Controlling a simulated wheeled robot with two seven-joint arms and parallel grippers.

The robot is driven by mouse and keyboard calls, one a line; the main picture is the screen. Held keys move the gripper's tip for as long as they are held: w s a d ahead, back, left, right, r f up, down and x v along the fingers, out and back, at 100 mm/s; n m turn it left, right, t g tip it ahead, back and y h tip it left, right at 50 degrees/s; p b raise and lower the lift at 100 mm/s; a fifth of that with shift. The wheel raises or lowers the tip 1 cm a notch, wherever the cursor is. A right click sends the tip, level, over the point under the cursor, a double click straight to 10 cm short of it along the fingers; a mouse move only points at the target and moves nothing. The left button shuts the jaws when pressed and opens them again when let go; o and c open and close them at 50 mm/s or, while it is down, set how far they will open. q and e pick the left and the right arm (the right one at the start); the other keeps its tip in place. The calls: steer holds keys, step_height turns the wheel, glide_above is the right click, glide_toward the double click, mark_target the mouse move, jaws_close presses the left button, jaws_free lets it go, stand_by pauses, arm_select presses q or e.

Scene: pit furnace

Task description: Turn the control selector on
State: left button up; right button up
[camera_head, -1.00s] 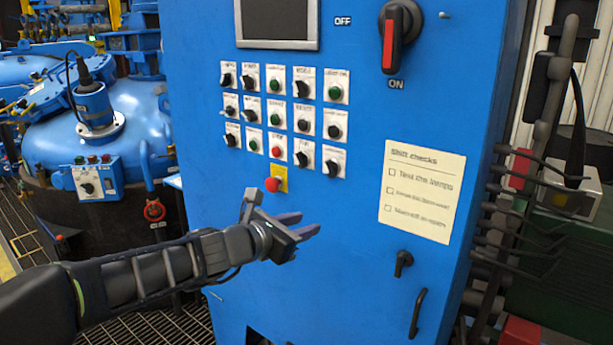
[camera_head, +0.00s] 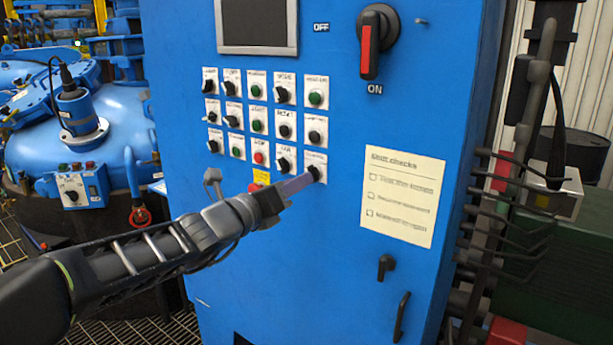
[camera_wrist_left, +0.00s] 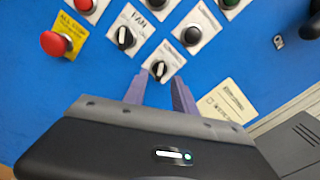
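The blue cabinet's panel has rows of small knobs and buttons on white plates. The bottom-right black knob (camera_head: 315,172) appears to be the control selector, though its label is too blurred to read surely. It also shows in the left wrist view (camera_wrist_left: 159,69), with a pale pointer line. My left gripper (camera_head: 300,183) is in front of this knob in the head view. In the left wrist view its two purple fingers (camera_wrist_left: 159,87) are apart, with the knob just beyond the gap between their tips. Contact cannot be told. My right gripper is not in view.
A red emergency button (camera_wrist_left: 54,43) on a yellow plate is left of the fingers; another black selector (camera_wrist_left: 124,37) is close by. A large red-and-black main switch (camera_head: 372,40), a paper checklist (camera_head: 402,197) and a door handle (camera_head: 401,317) are on the cabinet.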

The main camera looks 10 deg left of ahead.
arm_select(q)
steer(key=x, duration=0.4)
steer(key=shift+w+d+p, duration=0.1)
steer(key=shift+w+p, duration=0.15)
steer(key=shift+p, duration=0.1)
steer(key=shift+c, duration=0.4)
jaws_close()
